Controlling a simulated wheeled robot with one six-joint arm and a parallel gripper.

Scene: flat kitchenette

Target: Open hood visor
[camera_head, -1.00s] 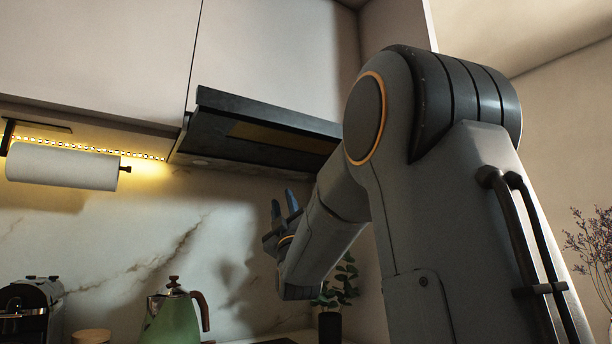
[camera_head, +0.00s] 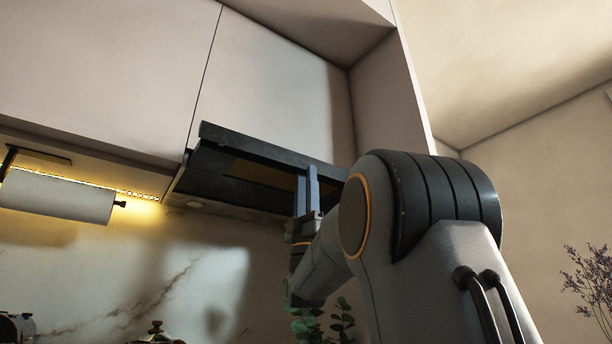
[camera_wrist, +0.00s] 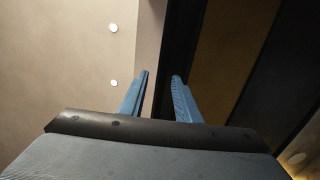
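The dark range hood is fixed under the wall cabinet, and its long visor (camera_head: 258,147) juts out at the cabinet's lower edge. Its underside, with a brownish panel, shows below. My gripper (camera_head: 306,174) points upward near the visor's right part, its fingers overlapping the hood in the head view. In the wrist view my gripper (camera_wrist: 160,76) is open, with a clear gap between two blue fingers. The visor's dark edge (camera_wrist: 182,40) runs upward in the picture beyond the fingertips, nearer the right finger. Whether a finger touches it I cannot tell.
A paper towel roll (camera_head: 60,195) hangs under the cabinet at left, beside a lit strip. A plant (camera_head: 318,322) stands below my arm. The kettle (camera_head: 157,332) shows only its top. A side wall rises right of the hood.

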